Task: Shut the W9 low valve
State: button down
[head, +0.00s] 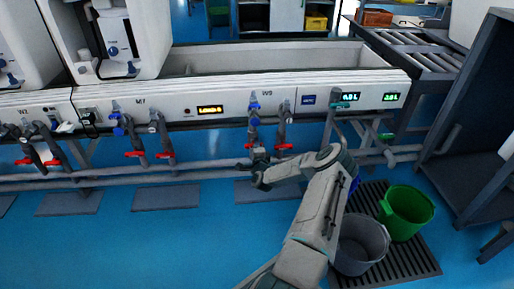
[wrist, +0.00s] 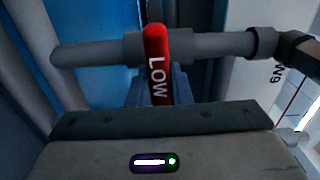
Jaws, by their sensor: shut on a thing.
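Another W9 valve with a red handle (head: 284,146) stands close on the right. M7 valves (head: 134,154) are further left. A long horizontal pipe (head: 190,165) runs behind. A grey bucket (head: 360,245) and a green bucket (head: 406,210) stand on a floor grate at the right.

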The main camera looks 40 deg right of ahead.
jog(key=shift+m, duration=0.3)
jog(key=c, duration=1.3)
grip_release()
jog(key=shift+s+d, duration=0.1)
jog(key=shift+a, duration=0.2)
jog(key=shift+s+a, duration=0.15)
jog(key=shift+s, duration=0.15)
jog(key=p+v, duration=0.5)
jog(key=v, duration=0.8)
